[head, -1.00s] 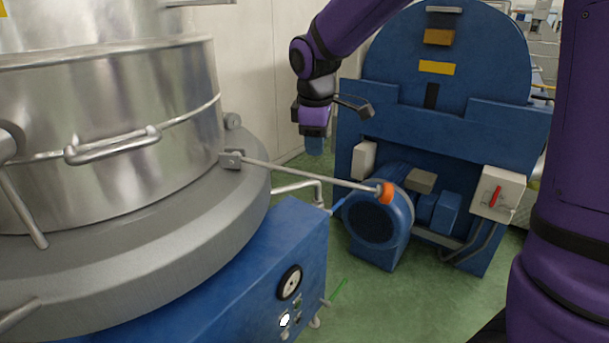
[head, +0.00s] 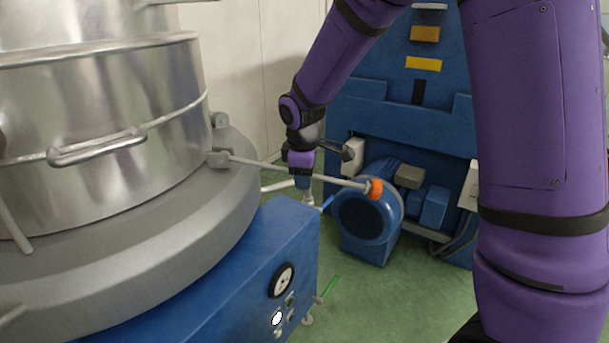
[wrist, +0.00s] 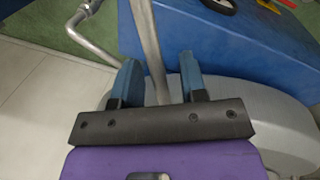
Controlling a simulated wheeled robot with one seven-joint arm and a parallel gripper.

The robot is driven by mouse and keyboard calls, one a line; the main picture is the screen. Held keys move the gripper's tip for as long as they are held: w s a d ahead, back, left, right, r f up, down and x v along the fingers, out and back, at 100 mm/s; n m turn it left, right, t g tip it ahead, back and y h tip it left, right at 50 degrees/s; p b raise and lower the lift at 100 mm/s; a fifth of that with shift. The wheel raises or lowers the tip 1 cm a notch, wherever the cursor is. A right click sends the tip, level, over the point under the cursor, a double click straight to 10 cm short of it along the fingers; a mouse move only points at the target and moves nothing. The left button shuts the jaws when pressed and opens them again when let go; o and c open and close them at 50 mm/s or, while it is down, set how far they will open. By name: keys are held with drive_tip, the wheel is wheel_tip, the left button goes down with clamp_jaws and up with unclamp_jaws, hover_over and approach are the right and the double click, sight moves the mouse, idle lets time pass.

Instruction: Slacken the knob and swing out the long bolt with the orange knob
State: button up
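The long bolt (head: 335,181) is a thin grey rod. It runs from a bracket (head: 219,158) on the grey rim of the steel vessel out to the orange knob (head: 375,189) at its free end. My gripper (head: 303,184) points down at the rod's middle stretch, left of the knob. In the wrist view my gripper (wrist: 160,78) is open, with two blue fingers apart and the rod (wrist: 150,45) showing between them. Gaps show on both sides of the rod. I cannot tell how deep it sits between the fingers. The knob is outside the wrist view.
The steel vessel (head: 110,95) fills the left, above a blue cabinet (head: 235,265) with a gauge. A blue motor (head: 370,215) and a blue machine (head: 400,130) stand behind the knob. A bent grey pipe (wrist: 85,22) is close to my fingers. Green floor lies at lower middle.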

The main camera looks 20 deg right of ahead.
clamp_jaws()
drive_tip(key=shift+s+d+r+g+h, duration=0.1)
drive_tip(key=shift+r+g+h, duration=0.25)
drive_tip(key=shift+r, duration=0.55)
drive_tip(key=shift+d+r+g+h, duration=0.15)
drive_tip(key=shift+r+h, duration=0.4)
drive_tip(key=shift+r, duration=0.3)
drive_tip(key=shift+a, duration=0.1)
unclamp_jaws()
